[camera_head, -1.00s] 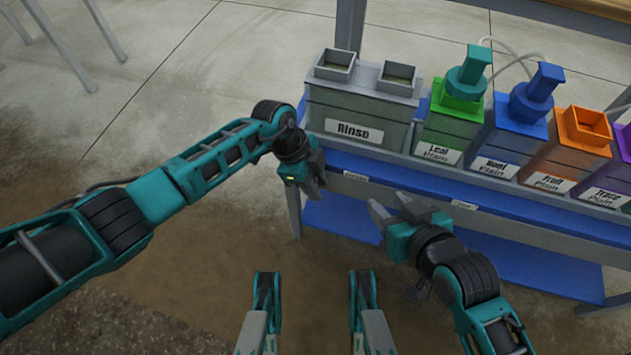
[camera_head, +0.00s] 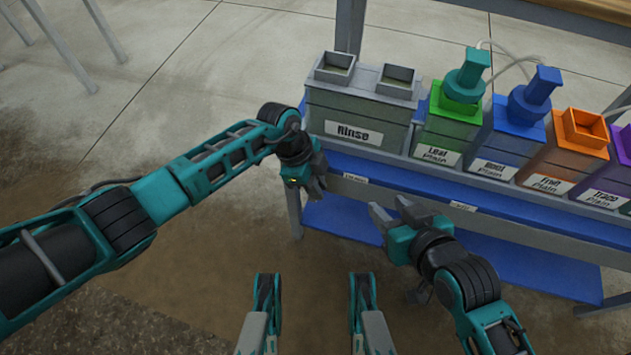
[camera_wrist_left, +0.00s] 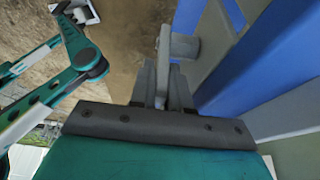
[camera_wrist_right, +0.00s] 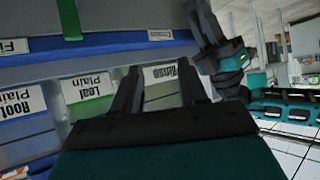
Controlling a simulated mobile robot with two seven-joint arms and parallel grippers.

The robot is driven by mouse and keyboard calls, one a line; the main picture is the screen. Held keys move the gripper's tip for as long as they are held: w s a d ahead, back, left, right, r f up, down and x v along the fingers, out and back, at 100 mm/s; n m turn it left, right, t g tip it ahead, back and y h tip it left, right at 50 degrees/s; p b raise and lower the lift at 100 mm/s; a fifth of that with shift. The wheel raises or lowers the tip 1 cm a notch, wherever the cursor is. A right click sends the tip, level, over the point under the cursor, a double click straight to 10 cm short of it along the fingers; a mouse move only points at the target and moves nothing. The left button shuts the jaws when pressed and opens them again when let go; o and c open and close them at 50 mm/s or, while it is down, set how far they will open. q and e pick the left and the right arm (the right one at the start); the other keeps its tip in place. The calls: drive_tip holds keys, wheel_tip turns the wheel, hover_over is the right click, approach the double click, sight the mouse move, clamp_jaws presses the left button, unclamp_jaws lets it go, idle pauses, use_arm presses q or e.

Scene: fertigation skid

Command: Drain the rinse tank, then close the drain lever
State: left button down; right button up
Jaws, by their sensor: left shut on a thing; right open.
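The grey rinse tank (camera_head: 395,112), labelled "Rinse", stands at the left end of the skid with two square openings on top. My left gripper (camera_head: 319,187) is in front of and below it, at the shelf's left end. In the left wrist view, its fingers (camera_wrist_left: 163,88) are shut on a grey lever (camera_wrist_left: 162,45), which looks like the drain lever. In the head view the lever is hidden by the gripper. My right gripper (camera_head: 392,212) is open and empty, in front of the blue shelf. The liquid level inside the tank cannot be made out.
Right of the tank stand a green Leaf tank (camera_head: 447,127), a blue Root tank (camera_head: 508,145), an orange tank (camera_head: 570,155) and a purple one (camera_head: 618,165). The blue lower shelf (camera_head: 500,262) is bare. Open floor lies to the left.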

use_arm(q)
drive_tip(key=shift+s+d+f+t+y+p, duration=0.15)
drive_tip(key=shift+d+t+y, duration=0.25)
drive_tip(key=shift+y, duration=0.65)
drive_tip(key=shift+s+d+f+t+y+p, duration=0.1)
drive_tip(key=shift+d+f+t+y+p, duration=0.2)
drive_tip(key=shift+y, duration=0.7)
drive_tip(key=shift+s+d+f+t+y+p, duration=0.1)
drive_tip(key=shift+d+f+t+y+p, duration=0.25)
drive_tip(key=shift+y, duration=0.7)
use_arm(e)
drive_tip(key=shift+d+r, duration=0.3)
drive_tip(key=shift+r, duration=0.15)
use_arm(q)
drive_tip(key=shift+d+r, duration=0.1)
drive_tip(key=shift+r, duration=0.05)
drive_tip(key=c, duration=1.2)
unclamp_jaws()
drive_tip(key=p+v, duration=0.5)
drive_tip(key=v, duration=0.8)
use_arm(e)
drive_tip(key=r, duration=0.2)
drive_tip(key=d+r, duration=0.1)
drive_tip(key=shift+s+d+r+h, duration=0.1)
drive_tip(key=shift+s+r+h, duration=0.1)
drive_tip(key=shift+s+h, duration=0.1)
